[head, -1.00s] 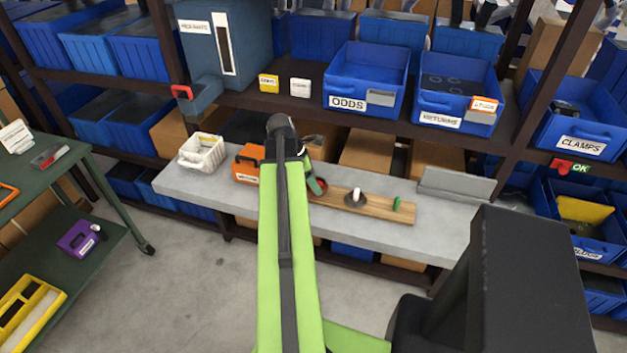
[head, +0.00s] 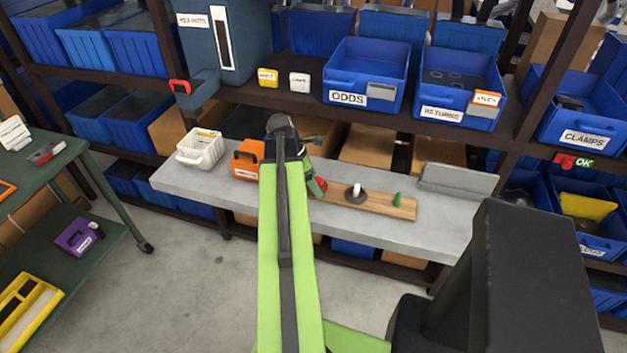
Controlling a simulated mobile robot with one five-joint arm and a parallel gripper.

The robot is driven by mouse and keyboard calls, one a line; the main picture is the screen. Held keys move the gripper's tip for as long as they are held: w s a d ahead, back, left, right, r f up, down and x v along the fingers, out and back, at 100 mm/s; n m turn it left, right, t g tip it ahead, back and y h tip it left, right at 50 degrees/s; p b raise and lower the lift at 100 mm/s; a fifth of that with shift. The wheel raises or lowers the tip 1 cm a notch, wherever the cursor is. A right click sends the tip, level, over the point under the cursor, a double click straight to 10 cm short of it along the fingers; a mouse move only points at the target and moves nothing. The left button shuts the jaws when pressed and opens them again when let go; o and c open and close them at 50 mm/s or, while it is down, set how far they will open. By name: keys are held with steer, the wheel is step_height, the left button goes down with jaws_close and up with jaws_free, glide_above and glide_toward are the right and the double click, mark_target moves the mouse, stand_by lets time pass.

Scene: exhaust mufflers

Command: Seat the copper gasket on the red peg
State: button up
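The wooden board (head: 376,205) lies on the grey bench, its left end hidden behind my green arm. The red peg (head: 319,184) shows just right of the arm, partly covered by a green and dark part that looks like my wrist. A white peg (head: 357,187) stands mid-board with a dark grey ring (head: 354,196) around its base. A green peg (head: 397,199) stands bare near the right end. I cannot make out the copper gasket. My gripper's fingertips are hidden or too small to tell, near the red peg at the board's left part.
The blue ODDS (head: 366,77) and RETURNS (head: 458,89) bins stand on the shelf above. Bare bench lies right of the board.

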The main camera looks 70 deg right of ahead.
steer(key=p+v, duration=1.6)
steer(key=v, duration=0.1)
steer(key=shift+w, duration=0.2)
steer(key=shift+a+r, duration=0.1)
steer(key=shift+r, duration=0.05)
